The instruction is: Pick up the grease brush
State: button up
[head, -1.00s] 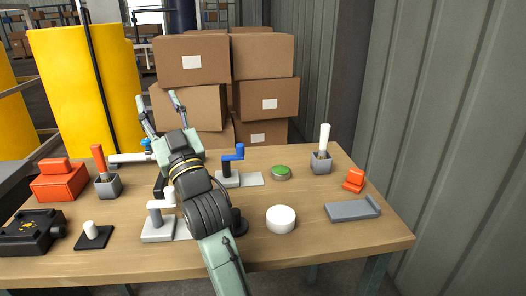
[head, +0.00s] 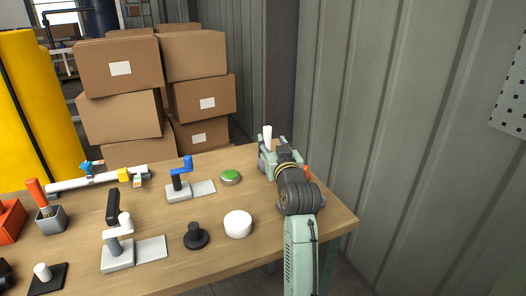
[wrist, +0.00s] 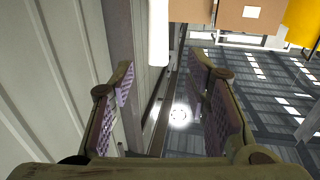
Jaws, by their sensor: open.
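Two handled tools stand in grey square holders on the table, and I cannot tell for certain which is the grease brush. One has a white handle (head: 267,133) at the right; its holder is hidden behind my gripper. The other has an orange handle (head: 35,190) with a brownish lower part, upright in a grey cup (head: 50,219) at the left. My gripper (head: 268,149) is open and empty, close to the white handle. In the wrist view, the white handle (wrist: 158,35) shows at the top, ahead of the two spread fingers (wrist: 160,78).
A green-topped tin (head: 230,177), a white round puck (head: 237,224) and a blue-handled crank (head: 182,175) stand left of my arm. An orange item is mostly hidden behind my arm. A corrugated wall (head: 400,150) rises close at the right. Stacked boxes (head: 120,68) stand behind.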

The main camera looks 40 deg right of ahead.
aim_at(268, 135)
jog(key=p+x, duration=0.1)
jog(key=x, duration=0.1)
jog(key=p+x, duration=0.1)
jog(key=x, duration=0.2)
jog(key=p+x, duration=0.1)
jog(key=x, duration=0.2)
jog(key=shift+s+d+f, duration=0.1)
jog(key=shift+f, duration=0.25)
grip_shut()
